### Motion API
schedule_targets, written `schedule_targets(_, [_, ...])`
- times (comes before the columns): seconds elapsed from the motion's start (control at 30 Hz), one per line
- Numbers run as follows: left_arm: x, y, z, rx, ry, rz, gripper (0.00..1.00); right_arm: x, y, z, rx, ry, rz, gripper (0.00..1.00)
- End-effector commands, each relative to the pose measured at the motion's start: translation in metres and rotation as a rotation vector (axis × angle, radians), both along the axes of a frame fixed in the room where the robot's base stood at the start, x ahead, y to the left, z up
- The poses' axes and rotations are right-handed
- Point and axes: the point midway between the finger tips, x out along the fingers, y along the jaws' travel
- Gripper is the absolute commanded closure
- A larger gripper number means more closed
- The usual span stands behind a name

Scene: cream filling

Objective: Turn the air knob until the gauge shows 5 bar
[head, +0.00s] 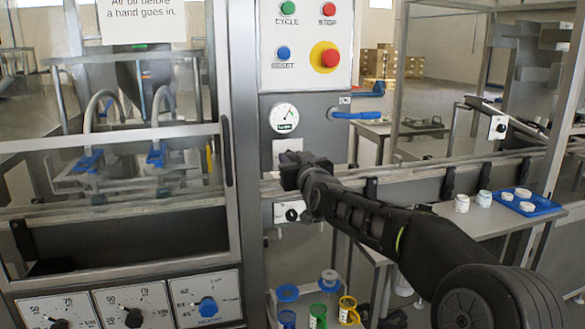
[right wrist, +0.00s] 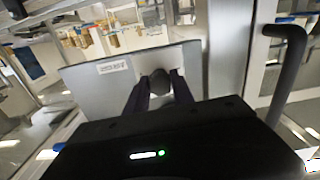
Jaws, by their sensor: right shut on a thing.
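The round white gauge (head: 284,118) is on the grey machine column in the head view. Its needle shows as a short dark line pointing up and right, but the scale is too small to read. My right gripper (head: 298,168) is at the column just below the gauge, in front of a pale plate (head: 286,147). In the right wrist view the two dark fingers (right wrist: 158,88) are shut on a dark round knob (right wrist: 155,79) on a labelled plate (right wrist: 105,84). The head view hides this knob behind the gripper. My left gripper is not in view.
A second black knob (head: 292,214) is just below my right gripper. A blue lever (head: 356,115) sticks out right of the gauge. The button panel (head: 305,45) is above. A glazed door (head: 228,150) stands left; a shelf with white jars (head: 462,203) is right.

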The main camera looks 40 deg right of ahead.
Motion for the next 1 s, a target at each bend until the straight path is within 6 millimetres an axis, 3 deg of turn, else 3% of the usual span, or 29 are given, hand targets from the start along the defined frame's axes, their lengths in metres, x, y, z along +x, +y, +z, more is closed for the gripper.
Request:
schedule_targets(0.53, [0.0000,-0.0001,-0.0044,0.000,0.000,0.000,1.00,0.0003,0.0003,-0.0008,0.043,-0.012,0.001,1.00])
schedule_targets(0.57, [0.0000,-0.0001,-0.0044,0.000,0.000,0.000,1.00,0.0003,0.0003,-0.0008,0.043,-0.012,0.001,0.70])
schedule_targets(0.8, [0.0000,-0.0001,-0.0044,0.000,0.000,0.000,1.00,0.0002,0.0001,-0.0005,0.041,-0.012,0.000,0.51])
schedule_targets(1.0, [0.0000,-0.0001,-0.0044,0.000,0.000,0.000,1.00,0.0001,0.0000,-0.0002,0.041,-0.013,0.000,0.49])
